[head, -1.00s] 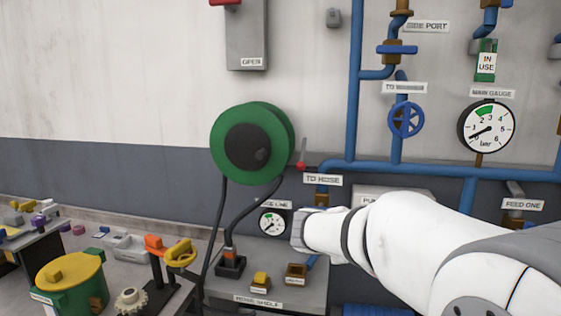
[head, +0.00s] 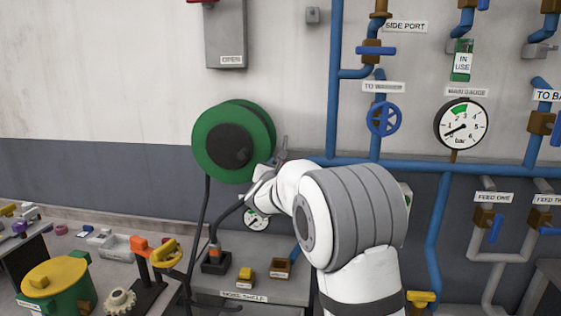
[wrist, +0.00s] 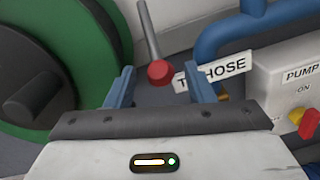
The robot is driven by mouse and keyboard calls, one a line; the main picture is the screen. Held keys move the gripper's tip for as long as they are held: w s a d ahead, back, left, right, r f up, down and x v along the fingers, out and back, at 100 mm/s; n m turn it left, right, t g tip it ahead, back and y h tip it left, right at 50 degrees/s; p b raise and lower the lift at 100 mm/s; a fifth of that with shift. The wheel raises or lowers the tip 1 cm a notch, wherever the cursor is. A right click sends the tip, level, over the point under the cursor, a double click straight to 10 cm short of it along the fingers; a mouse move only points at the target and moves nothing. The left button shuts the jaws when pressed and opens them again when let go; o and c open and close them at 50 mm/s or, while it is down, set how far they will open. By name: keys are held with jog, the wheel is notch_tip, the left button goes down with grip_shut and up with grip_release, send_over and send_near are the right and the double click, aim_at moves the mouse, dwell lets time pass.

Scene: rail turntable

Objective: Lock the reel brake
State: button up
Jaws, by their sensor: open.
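The green hose reel (head: 207,145) with a dark hub is on the wall; its rim also fills the left of the wrist view (wrist: 95,60). Beside it, in the wrist view, is a small lever with a grey stem (wrist: 148,28) and a red round end (wrist: 159,72), which I take for the reel brake. My gripper (wrist: 163,84) is open, its two blue fingers apart. The red end shows between the fingertips; I cannot tell whether they touch it. In the head view my gripper (head: 268,170) is right of the reel and largely hides the lever.
The TO HOSE label (wrist: 225,69) and a blue pipe (wrist: 225,32) lie close right of the fingers. A PUMP box (wrist: 290,85) with a red and yellow switch is farther right. The hose shelf (head: 235,284) is below, with a small gauge (head: 256,220) above it.

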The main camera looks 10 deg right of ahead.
jog(key=shift+x, duration=1.1)
grip_shut()
